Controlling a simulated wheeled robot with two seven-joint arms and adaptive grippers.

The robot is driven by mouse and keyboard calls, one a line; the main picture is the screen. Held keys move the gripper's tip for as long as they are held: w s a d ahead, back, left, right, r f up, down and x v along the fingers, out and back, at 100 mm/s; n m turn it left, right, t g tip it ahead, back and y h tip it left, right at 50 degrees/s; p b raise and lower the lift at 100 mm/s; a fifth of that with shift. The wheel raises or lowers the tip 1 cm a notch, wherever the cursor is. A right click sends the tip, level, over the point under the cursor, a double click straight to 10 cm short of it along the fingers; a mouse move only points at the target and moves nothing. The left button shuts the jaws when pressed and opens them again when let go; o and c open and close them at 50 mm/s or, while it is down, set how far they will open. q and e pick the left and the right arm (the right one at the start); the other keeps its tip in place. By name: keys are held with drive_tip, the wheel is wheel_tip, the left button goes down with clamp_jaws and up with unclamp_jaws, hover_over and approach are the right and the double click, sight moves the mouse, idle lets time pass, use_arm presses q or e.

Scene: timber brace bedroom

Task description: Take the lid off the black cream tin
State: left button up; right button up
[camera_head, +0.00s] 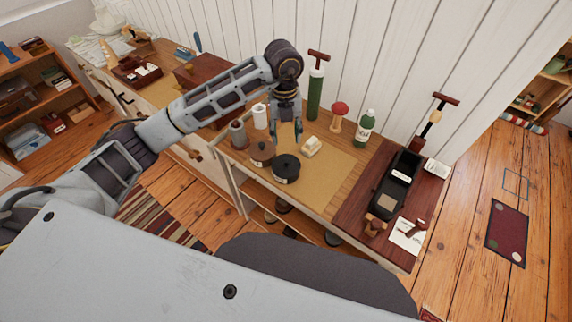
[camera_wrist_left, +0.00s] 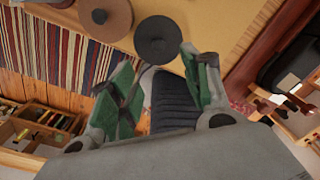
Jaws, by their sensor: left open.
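The black cream tin (camera_head: 286,168) stands upright on the tan mat on the cabinet top, with its round black lid on and a pale label on its side. My left gripper (camera_head: 286,137) points down above and behind the tin, open and empty, with a gap to the lid. In the left wrist view its green-padded fingers (camera_wrist_left: 166,60) are spread apart. My right gripper is not in view.
A brown tin (camera_head: 262,154) with a dark knob stands close left of the black tin. A cream block (camera_head: 311,146) lies just right of the gripper. A green bottle (camera_head: 364,128), a red-capped mushroom (camera_head: 338,115) and a black tray (camera_head: 397,183) stand further right. Bare mat lies right of the tin.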

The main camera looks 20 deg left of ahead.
use_arm(q)
drive_tip(key=shift+a, duration=0.35)
hover_over(286, 160)
drive_tip(key=shift+w+a+f+p, duration=0.15)
drive_tip(key=shift+f+p, duration=0.1)
drive_tip(key=shift+f, duration=1.9)
drive_tip(key=shift+s+a+f+p, duration=0.1)
drive_tip(key=shift+a+f+p, duration=0.1)
drive_tip(key=shift+f, duration=1.9)
drive_tip(key=shift+f, duration=0.1)
drive_tip(key=shift+d+f+p, duration=0.2)
drive_tip(key=shift+f+p, duration=0.1)
drive_tip(key=shift+f, duration=0.25)
drive_tip(key=shift+d+f+p, duration=0.15)
drive_tip(key=shift+f+p, duration=0.25)
drive_tip(key=shift+f, duration=1.55)
drive_tip(key=shift+c, duration=0.5)
